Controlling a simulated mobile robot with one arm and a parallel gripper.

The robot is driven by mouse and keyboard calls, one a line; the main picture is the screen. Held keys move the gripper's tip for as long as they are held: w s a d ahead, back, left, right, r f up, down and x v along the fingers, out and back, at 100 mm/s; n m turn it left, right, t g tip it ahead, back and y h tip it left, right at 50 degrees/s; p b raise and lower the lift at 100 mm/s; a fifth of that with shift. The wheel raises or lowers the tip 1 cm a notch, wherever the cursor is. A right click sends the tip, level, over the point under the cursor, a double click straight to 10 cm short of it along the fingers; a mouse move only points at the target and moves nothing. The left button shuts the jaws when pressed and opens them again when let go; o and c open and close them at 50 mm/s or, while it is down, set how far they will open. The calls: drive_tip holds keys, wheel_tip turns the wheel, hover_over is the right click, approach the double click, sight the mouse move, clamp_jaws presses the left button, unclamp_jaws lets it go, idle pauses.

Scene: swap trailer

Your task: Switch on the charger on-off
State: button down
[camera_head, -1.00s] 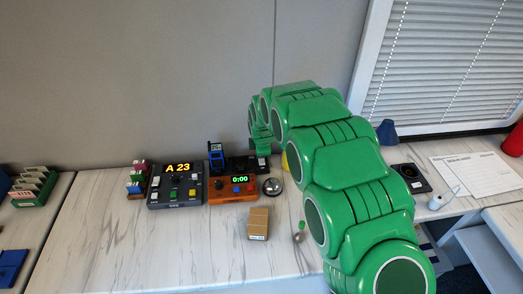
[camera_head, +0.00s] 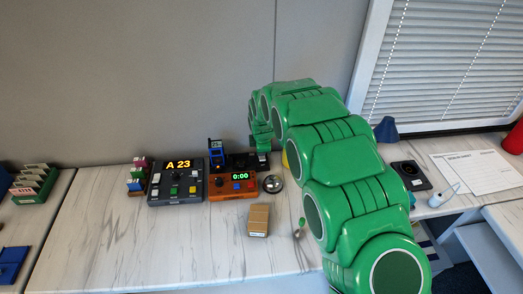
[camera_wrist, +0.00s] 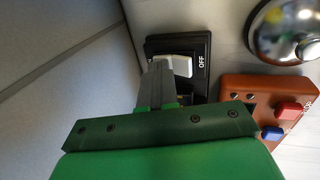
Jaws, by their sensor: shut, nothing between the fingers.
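The on-off switch (camera_wrist: 181,66) is a white rocker on a black housing (camera_wrist: 204,84) in the wrist view, with the word OFF printed beside it. My gripper (camera_wrist: 160,68) is shut and empty. Its grey fingertips are right at the rocker's left side and overlap it in the picture; I cannot tell whether they touch. The fingers hide part of the housing. In the head view the black charger (camera_head: 238,161) stands at the back of the table, with a blue device (camera_head: 216,152) upright at its left end. My arm ends above its right end.
An orange timer box (camera_head: 232,187) reading 0:00 stands in front of the charger. A silver bell (camera_head: 273,183) is at its right, and a grey A 23 panel (camera_head: 176,183) at its left. A cardboard box (camera_head: 258,220) lies nearer. The front left tabletop is clear.

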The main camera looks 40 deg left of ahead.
drive_tip(key=shift+s+d, duration=0.5)
drive_tip(key=shift+r, duration=0.15)
drive_tip(key=v, duration=1.3)
drive_tip(key=shift+s+d+r, duration=0.3)
drive_tip(key=shift+s+d, duration=0.05)
drive_tip(key=shift+w+a+r, duration=0.1)
drive_tip(key=shift+w+a, duration=0.35)
idle(0.4)
drive_tip(key=x, duration=1.3)
drive_tip(key=shift+w+a, duration=0.25)
drive_tip(key=shift+w+a+f, duration=0.1)
drive_tip(key=shift+f, duration=0.3)
